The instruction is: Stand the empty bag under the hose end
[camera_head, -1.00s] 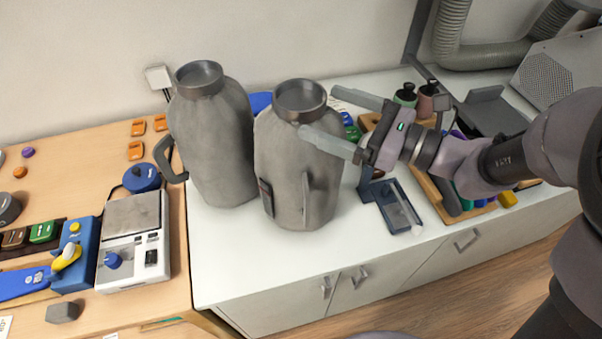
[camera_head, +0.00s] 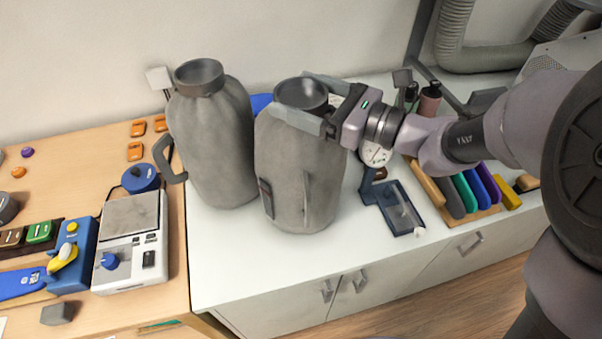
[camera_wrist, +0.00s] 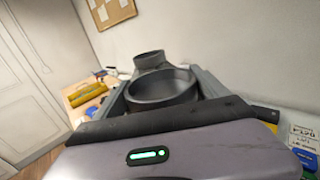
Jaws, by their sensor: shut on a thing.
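Two grey bags with dark round collars stand upright on the white counter. My gripper (camera_head: 288,92) is shut on the collar of the right-hand bag (camera_head: 292,170), with one finger on each side. In the wrist view that collar (camera_wrist: 163,84) sits between my fingers. The other bag (camera_head: 212,150) stands close by on the left; its collar (camera_wrist: 150,57) shows behind in the wrist view. I cannot tell from outside which bag is empty. A grey ribbed hose (camera_head: 455,45) runs along the wall at upper right; its end is not clearly visible.
A scale (camera_head: 130,240) and blue tool stand on the wooden table at left. A blue stand with a dial gauge (camera_head: 375,154) is just right of the held bag. A rack of coloured pieces (camera_head: 470,190) is farther right. The counter's front strip is clear.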

